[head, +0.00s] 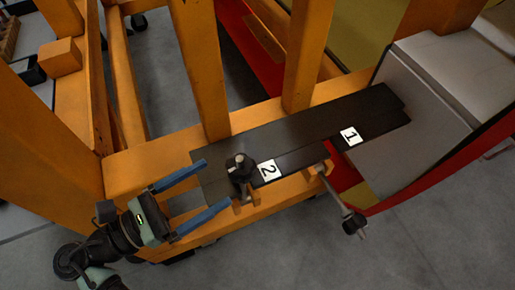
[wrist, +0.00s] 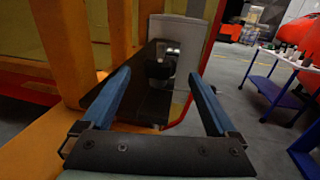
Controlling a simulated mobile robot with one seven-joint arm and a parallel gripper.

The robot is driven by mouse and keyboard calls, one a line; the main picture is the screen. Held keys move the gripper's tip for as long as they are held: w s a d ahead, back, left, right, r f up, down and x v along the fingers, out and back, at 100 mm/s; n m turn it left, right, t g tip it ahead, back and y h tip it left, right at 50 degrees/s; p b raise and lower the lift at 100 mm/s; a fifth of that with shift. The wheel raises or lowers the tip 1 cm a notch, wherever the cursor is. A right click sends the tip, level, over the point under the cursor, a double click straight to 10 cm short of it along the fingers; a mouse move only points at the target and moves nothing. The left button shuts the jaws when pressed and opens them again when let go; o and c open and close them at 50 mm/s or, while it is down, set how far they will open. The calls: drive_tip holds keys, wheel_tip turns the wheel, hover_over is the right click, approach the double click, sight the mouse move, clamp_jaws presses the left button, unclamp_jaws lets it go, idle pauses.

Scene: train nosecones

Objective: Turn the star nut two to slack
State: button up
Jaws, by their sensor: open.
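Star nut two is a dark knob (head: 240,165) on a bolt, beside the white label 2 (head: 268,170) on a black plate (head: 302,124). A dark knob (wrist: 158,70) also shows between the fingers in the wrist view, with a shiny metal end behind it. My gripper (head: 217,183) is open, its two blue fingers pointing at star nut two from the left. The nut is just beyond the fingertips in the head view, and nothing is held. The wrist view also shows the open fingers (wrist: 160,76).
A second dark knob (head: 353,223) sits on a rod that juts out from the orange beam, below label 1 (head: 350,136). Orange posts (head: 200,65) rise behind the plate. A light grey block (head: 425,85) stands at right. A blue cart (wrist: 280,90) shows far right.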

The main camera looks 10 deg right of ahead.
sight(244, 164)
drive_tip(key=p+x, duration=0.1)
drive_tip(key=x, duration=0.9)
drive_tip(key=shift+d, duration=0.15)
drive_tip(key=c, duration=1.4)
drive_tip(key=shift+o, duration=0.2)
drive_tip(key=shift+r, duration=0.1)
drive_tip(key=shift+r+p, duration=0.1)
drive_tip(key=shift+p, duration=0.3)
